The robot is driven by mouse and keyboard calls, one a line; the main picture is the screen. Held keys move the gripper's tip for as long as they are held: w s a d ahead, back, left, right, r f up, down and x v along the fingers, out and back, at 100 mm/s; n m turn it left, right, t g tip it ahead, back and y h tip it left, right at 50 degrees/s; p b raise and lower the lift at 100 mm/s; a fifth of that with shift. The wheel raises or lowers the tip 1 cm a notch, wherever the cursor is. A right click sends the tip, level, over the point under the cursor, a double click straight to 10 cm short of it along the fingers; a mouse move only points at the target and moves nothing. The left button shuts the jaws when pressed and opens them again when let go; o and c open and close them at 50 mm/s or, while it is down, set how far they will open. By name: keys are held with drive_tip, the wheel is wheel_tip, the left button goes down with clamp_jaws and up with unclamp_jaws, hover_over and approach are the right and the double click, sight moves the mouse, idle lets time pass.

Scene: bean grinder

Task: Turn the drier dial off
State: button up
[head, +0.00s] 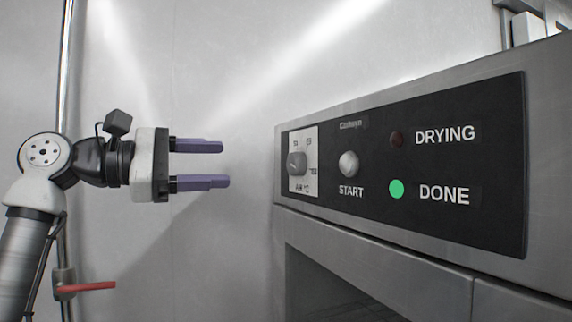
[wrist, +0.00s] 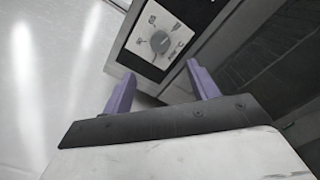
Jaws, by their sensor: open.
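The drier dial (head: 297,164) is a small grey knob on a white plate with printed marks, at the left end of the drier's black control panel (head: 460,165). In the wrist view the dial (wrist: 160,41) lies ahead of my gripper, above and between the two fingertips. My gripper (head: 226,164) has two purple fingers, spread apart and empty. It is left of the dial, level with it in the head view, and apart from it. The fingers (wrist: 161,70) also show in the wrist view. The dial's exact setting is too small to read.
Right of the dial are a round START button (head: 348,164), a dark DRYING lamp (head: 397,139) and a lit green DONE lamp (head: 397,189). The metal drier housing (head: 380,256) surrounds the panel. A pipe with a red lever (head: 86,287) stands at left. Open space separates fingers and panel.

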sight(291, 163)
drive_tip(key=p+x, duration=0.1)
drive_tip(key=x, duration=1.1)
drive_tip(key=shift+d, duration=0.1)
drive_tip(key=c, duration=1)
drive_tip(key=shift+p, duration=0.35)
